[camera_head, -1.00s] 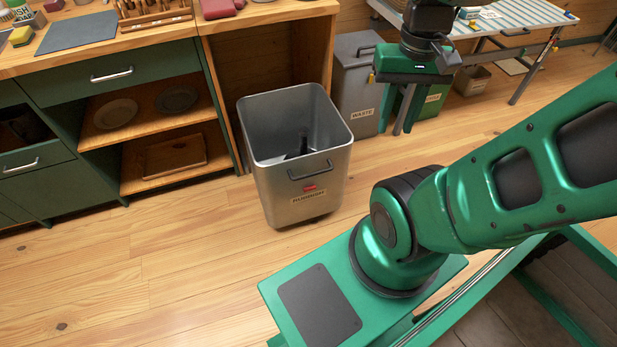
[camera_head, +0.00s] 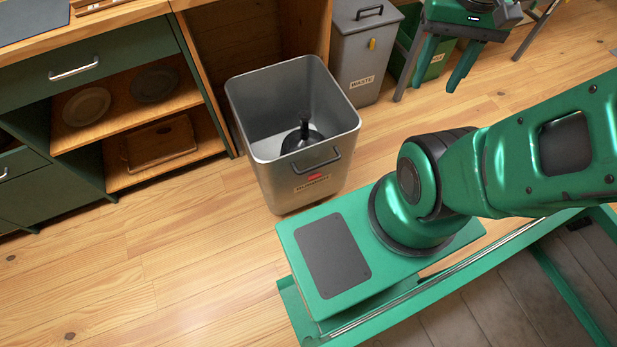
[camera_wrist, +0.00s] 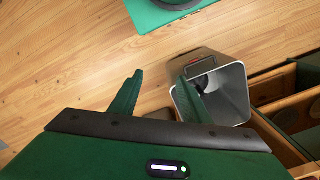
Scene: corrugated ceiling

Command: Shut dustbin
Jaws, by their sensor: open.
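A grey metal dustbin (camera_head: 300,180) with a red mark and a label on its front stands open-topped on the floor, left of my arm. A dark round thing with an upright black stem (camera_head: 304,130) lies inside it; I cannot tell what it is. No raised lid shows on this bin. The dustbin also shows in the wrist view (camera_wrist: 235,95), partly behind the right finger. My gripper (camera_head: 437,85) is open and empty, up and to the right of the dustbin in the head view and apart from it. Its spread fingers also show in the wrist view (camera_wrist: 160,78).
A wooden-topped cabinet with green drawers (camera_head: 100,60) and shelves is close on the dustbin's left. The wooden floor (camera_head: 165,260) in front is clear.

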